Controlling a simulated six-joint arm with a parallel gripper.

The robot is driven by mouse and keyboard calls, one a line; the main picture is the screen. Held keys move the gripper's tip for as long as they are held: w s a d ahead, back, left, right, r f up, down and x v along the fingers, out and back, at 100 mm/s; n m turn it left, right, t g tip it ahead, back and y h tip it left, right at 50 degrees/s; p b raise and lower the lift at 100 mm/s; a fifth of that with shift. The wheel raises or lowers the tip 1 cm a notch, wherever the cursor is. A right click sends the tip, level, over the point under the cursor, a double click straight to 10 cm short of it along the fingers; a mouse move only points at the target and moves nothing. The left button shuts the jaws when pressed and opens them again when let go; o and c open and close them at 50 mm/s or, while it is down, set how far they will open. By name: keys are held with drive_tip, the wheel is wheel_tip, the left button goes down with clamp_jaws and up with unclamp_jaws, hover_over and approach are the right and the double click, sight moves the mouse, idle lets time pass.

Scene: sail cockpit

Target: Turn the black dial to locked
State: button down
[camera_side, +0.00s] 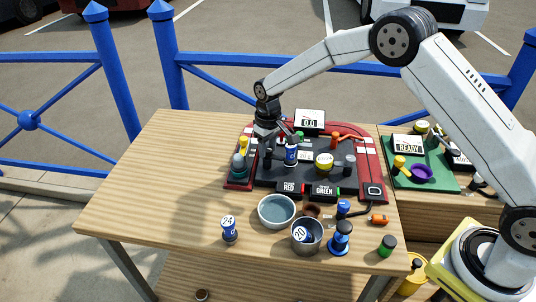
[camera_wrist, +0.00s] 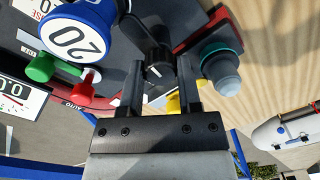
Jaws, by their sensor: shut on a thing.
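The black dial (camera_wrist: 158,66) shows in the wrist view between the two fingers of my gripper (camera_wrist: 160,78), with a pale pointer mark on its face. The fingers stand on either side of it and are shut on it. In the side view my gripper (camera_side: 268,148) points down at the left part of the black panel (camera_side: 300,180), and the dial is mostly hidden beneath it. I cannot read the dial's markings, so its setting is unclear.
A blue-and-white "20" piece (camera_wrist: 76,36), red and green levers (camera_wrist: 62,72) and a teal-ringed grey knob (camera_wrist: 221,70) crowd the fingers. A blue bowl (camera_side: 276,211), a grey cup (camera_side: 306,247) and a "24" can (camera_side: 229,229) stand in front. The table's left side is clear.

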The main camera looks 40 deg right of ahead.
sight(268, 148)
drive_tip(key=shift+r+n, duration=0.1)
drive_tip(key=shift+n, duration=0.8)
drive_tip(key=shift+c, duration=1.4)
unclamp_jaws()
drive_tip(key=shift+d+r, duration=0.15)
drive_tip(key=shift+r, duration=3.75)
